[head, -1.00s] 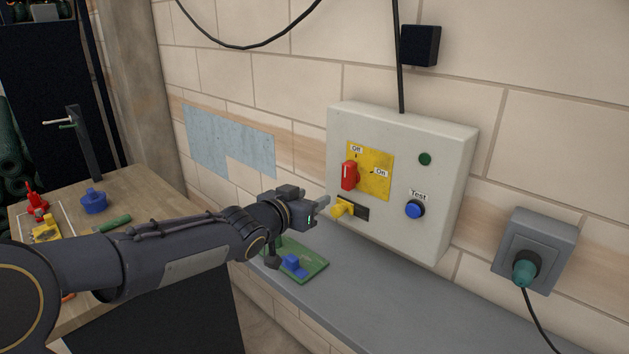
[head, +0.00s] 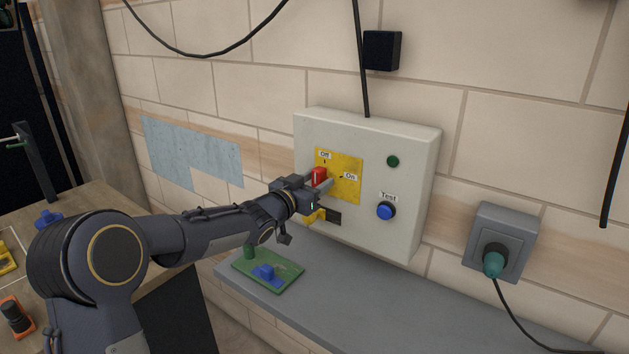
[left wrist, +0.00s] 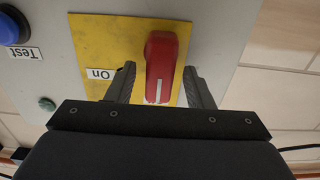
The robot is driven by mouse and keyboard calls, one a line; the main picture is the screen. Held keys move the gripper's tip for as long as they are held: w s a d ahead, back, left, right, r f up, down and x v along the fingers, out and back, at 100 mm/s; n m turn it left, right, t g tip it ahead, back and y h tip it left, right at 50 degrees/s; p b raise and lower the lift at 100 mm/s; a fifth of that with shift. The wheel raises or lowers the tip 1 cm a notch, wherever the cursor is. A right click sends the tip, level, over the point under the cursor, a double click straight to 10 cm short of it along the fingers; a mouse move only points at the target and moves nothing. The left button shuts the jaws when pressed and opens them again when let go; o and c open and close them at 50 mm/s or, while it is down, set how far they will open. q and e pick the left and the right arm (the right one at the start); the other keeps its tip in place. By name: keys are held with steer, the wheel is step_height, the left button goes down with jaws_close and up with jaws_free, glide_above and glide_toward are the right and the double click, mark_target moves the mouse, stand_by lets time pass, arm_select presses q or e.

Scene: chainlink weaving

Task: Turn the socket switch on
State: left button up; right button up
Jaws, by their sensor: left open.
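The socket switch is a red handle (head: 319,177) on a yellow plate (head: 347,188) marked Off and On, on a pale wall box (head: 390,235). My left gripper (head: 322,180) is open at the red handle. In the left wrist view the red handle (left wrist: 161,62) stands between the two open fingers of my left gripper (left wrist: 162,85), with a gap visible on each side. A white line on the handle points away from the On label (left wrist: 99,73). My right gripper does not show.
The box has a blue Test button (head: 385,211), a dark green lamp (head: 393,161) and a yellow part (head: 314,216) below the switch. A grey wall socket (head: 507,229) with a plug is at right. A green board (head: 281,279) lies on the grey ledge (head: 340,310).

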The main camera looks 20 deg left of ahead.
arm_select(q)
steer(key=c, duration=1)
steer(key=shift+s+d+f+m+b, duration=0.1)
steer(key=shift+m+b, duration=0.45)
steer(key=shift+b, duration=0.1)
steer(key=shift+d+f+m+b, duration=0.1)
steer(key=shift+m+b, duration=0.45)
steer(key=shift+b, duration=0.05)
steer(key=m+b, duration=0.2)
steer(key=shift+d+m, duration=0.15)
steer(key=shift+m, duration=0.15)
steer(key=shift+s+d+f+m+b, duration=0.1)
steer(key=shift+d+f+m+b, duration=0.1)
steer(key=shift+m+b, duration=1.25)
steer(key=shift+s+d+f+m+b, duration=0.15)
steer(key=shift+m+b, duration=0.7)
steer(key=shift+m, duration=1.2)
steer(key=shift+w+r, duration=0.1)
